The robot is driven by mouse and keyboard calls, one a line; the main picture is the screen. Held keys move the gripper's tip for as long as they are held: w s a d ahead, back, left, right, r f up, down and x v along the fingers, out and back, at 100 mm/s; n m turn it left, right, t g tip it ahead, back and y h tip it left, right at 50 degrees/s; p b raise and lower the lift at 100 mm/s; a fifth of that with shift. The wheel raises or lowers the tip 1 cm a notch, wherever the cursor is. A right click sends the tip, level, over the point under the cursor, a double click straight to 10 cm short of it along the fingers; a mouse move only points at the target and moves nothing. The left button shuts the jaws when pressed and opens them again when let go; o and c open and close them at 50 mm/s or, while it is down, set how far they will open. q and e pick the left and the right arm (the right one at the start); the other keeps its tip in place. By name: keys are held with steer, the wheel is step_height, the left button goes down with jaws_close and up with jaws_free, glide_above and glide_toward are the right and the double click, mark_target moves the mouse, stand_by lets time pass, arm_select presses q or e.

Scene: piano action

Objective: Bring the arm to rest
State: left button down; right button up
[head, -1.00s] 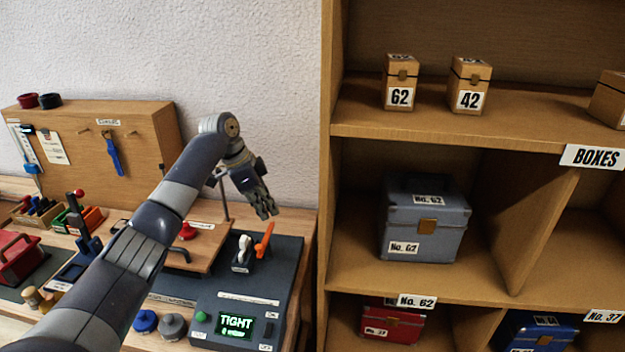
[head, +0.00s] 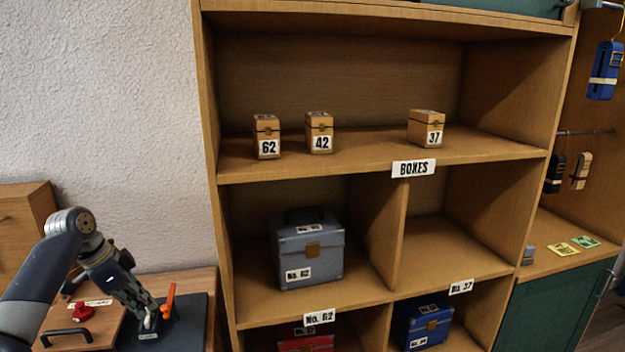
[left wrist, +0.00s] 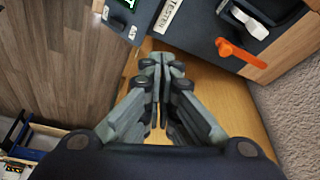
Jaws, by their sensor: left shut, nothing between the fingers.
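My left arm (head: 45,270) comes in at the lower left of the head view. My left gripper (head: 150,318) points down over the bench beside the dark tester, close to its white clamp and orange lever in the picture. In the left wrist view the fingers (left wrist: 158,62) are together with nothing between them, above the wooden bench edge. The orange lever (head: 169,301) stands up on the tester; it also shows in the left wrist view (left wrist: 240,54). My right gripper is in neither view.
A wooden shelf unit (head: 400,180) stands right of the bench, holding small numbered wooden boxes, a grey case (head: 307,250), a red case (head: 305,343) and a blue case (head: 424,324). A red knob (head: 80,311) and black handle (head: 66,336) are on the bench's board. Floor shows at left in the wrist view.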

arm_select(q)
steer(key=s+d+f+n+y, duration=0.1)
steer(key=s+d+f, duration=0.75)
steer(key=f, duration=0.25)
steer(key=s+d+f+n+y, duration=0.1)
steer(key=s+d+f, duration=0.6)
steer(key=s+f, duration=0.3)
steer(key=s+d+r+n+t+y, duration=0.15)
steer(key=s+n, duration=0.55)
steer(key=s, duration=1.4)
step_height(320, 180, down, 27)
steer(key=g+b, duration=0.2)
steer(key=s+a+f, duration=0.2)
steer(key=s+f, duration=1.6)
steer(key=shift+a+m+g+b, duration=0.2)
steer(key=shift+m+g+b, duration=0.15)
steer(key=shift+b, duration=0.1)
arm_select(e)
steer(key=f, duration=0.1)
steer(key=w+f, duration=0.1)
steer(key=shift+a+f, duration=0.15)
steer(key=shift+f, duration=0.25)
